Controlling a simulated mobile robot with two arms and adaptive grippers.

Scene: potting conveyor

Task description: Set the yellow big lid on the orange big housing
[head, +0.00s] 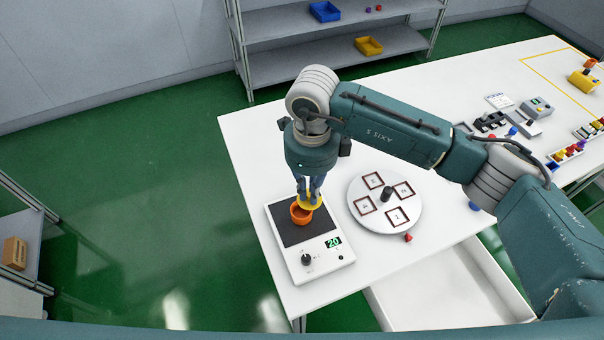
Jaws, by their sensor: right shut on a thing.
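I cannot tell whether the lid touches the rim. The fingers hide part of the lid. My left gripper is not in view.
The scale (322,265) shows "20" on its display. A round white turntable (362,218) with square frames and a dark centre knob stands to its right. A red piece (408,238) lies at its edge. Devices and coloured parts fill the table's far right.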

